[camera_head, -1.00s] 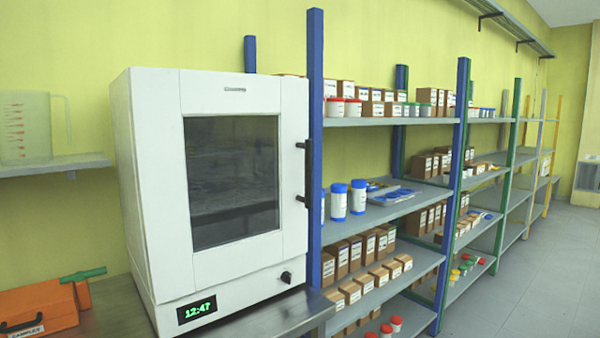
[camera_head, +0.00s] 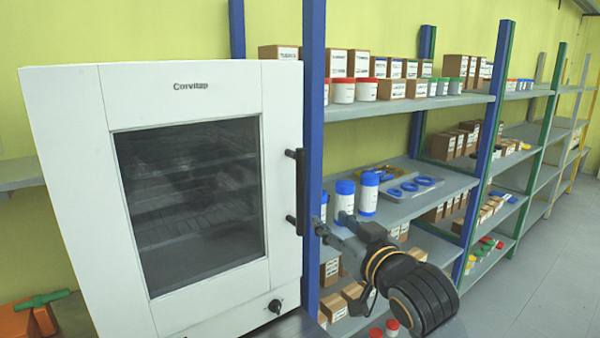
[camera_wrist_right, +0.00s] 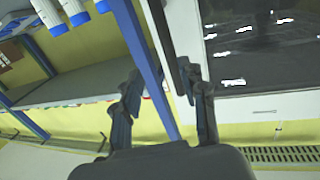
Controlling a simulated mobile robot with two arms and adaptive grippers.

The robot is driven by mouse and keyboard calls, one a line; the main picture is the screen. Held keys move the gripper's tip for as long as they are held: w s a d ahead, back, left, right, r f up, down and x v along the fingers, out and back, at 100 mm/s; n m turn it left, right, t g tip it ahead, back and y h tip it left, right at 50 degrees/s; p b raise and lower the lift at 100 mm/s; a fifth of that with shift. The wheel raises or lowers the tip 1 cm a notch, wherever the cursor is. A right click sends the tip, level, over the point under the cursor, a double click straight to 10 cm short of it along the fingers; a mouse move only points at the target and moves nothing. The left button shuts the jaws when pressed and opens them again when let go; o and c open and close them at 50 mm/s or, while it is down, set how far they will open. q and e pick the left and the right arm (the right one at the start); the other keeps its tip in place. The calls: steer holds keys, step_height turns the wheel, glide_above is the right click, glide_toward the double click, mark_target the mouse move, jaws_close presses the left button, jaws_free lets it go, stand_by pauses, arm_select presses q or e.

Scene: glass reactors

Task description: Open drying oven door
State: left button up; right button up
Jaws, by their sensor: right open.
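The white drying oven (camera_head: 85,200) stands at the left in the head view, its door shut, with a dark window (camera_head: 190,200). A black vertical handle (camera_head: 300,190) is on the door's right side. My right gripper (camera_head: 322,230) is just right of the handle's lower end, in front of the blue shelf post. In the right wrist view the gripper (camera_wrist_right: 160,100) is open, its two fingers apart. The blue post and the dark handle (camera_wrist_right: 162,45) show between and beyond the fingers, and I see no contact. The oven window (camera_wrist_right: 265,40) is at upper right there. My left gripper is out of view.
A blue shelf post (camera_head: 314,120) stands close to the right of the handle. Shelves hold blue-capped bottles (camera_head: 368,193), brown boxes (camera_head: 358,64) and a tray (camera_head: 410,186). Grey floor (camera_head: 545,280) is clear at right. An orange case (camera_head: 18,322) sits at lower left.

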mark_target(303, 185)
steer(key=shift+n+y, duration=0.3)
steer(key=shift+y, duration=0.1)
steer(key=w+a+r+p, duration=0.1)
steer(key=w+a, duration=0.1)
steer(key=w, duration=0.1)
steer(key=w+a+r+p, duration=0.1)
steer(key=w+p, duration=0.1)
steer(key=w, duration=0.1)
steer(key=w+a+r+p, duration=0.1)
steer(key=w+a, duration=0.1)
steer(key=w, duration=0.2)
steer(key=shift+a+r, duration=0.3)
steer(key=shift+a, duration=0.05)
steer(key=shift+w+a+p, duration=0.25)
steer(key=shift+w+p, duration=0.05)
steer(key=shift+w, duration=0.25)
steer(key=shift+c, duration=0.3)
steer(key=shift+f, duration=0.1)
jaws_close()
